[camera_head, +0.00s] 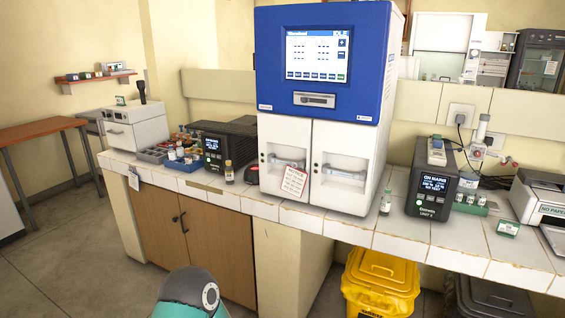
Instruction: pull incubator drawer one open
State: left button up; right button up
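The incubator (322,115) stands on the white tiled bench, with a blue upper housing and a white lower body. A narrow slot or handle (314,99) sits under the screen. Below are two white fronts side by side, the left front (284,136) and the right front (345,150), each with a horizontal handle-like bar. Both look shut. A paper tag with red writing (294,182) hangs in front of the left one. I cannot read which is drawer one. Neither gripper shows; only a teal and grey part of mine is at the bottom.
A dark box with a display (432,190) and a small vial (385,203) stand right of the incubator. An amber vial (229,172) and a blue tray (183,163) are to its left. A yellow bin (380,282) is below the bench. The floor at left is clear.

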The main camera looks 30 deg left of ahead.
aim_at(284, 139)
jog(key=k, duration=0.45)
jog(key=u, duration=0.3)
jog(key=i, duration=0.35)
jog(key=u, duration=0.8)
jog(key=i, duration=1.45)
jog(key=u, duration=0.55)
